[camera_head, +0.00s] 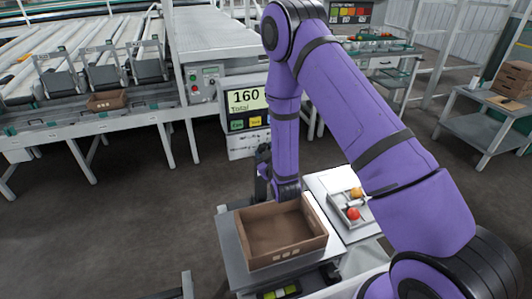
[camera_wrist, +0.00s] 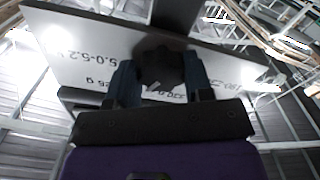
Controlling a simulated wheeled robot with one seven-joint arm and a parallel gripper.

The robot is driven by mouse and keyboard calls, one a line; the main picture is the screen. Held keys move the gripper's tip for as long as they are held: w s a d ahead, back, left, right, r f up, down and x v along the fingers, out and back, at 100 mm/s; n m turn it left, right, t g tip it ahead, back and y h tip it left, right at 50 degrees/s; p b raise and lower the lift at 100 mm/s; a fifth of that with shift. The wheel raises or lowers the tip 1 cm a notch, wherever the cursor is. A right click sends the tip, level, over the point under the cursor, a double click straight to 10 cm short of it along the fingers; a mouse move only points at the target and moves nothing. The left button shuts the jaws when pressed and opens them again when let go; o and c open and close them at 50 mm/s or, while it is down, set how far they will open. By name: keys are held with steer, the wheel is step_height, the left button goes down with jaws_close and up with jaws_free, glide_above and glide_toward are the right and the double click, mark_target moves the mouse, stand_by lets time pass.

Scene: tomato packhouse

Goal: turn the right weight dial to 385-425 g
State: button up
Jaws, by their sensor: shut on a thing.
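A black round dial (camera_wrist: 162,66) sits on a white panel (camera_wrist: 95,42) in the wrist view. My gripper (camera_wrist: 160,78) is shut on the dial, with one dark finger on each side of it. Printed figures beside the dial are partly covered by the fingers, and the current setting cannot be read. In the head view, my gripper (camera_head: 263,168) is at the lower part of a display stand (camera_head: 240,148), largely behind my purple arm. The dial is hidden there.
An open brown carton (camera_head: 242,247) stands on a scale below my gripper. A small tray (camera_head: 342,212) with tomatoes lies on a white surface to its right. A conveyor (camera_head: 215,35) stands behind. A grey side table (camera_head: 480,118) is at right. The floor at left is clear.

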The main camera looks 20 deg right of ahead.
steer(key=shift+s+f, duration=0.1)
steer(key=o, duration=0.9)
steer(key=s, duration=1)
steer(key=shift+s, duration=0.4)
steer(key=shift+w, duration=0.1)
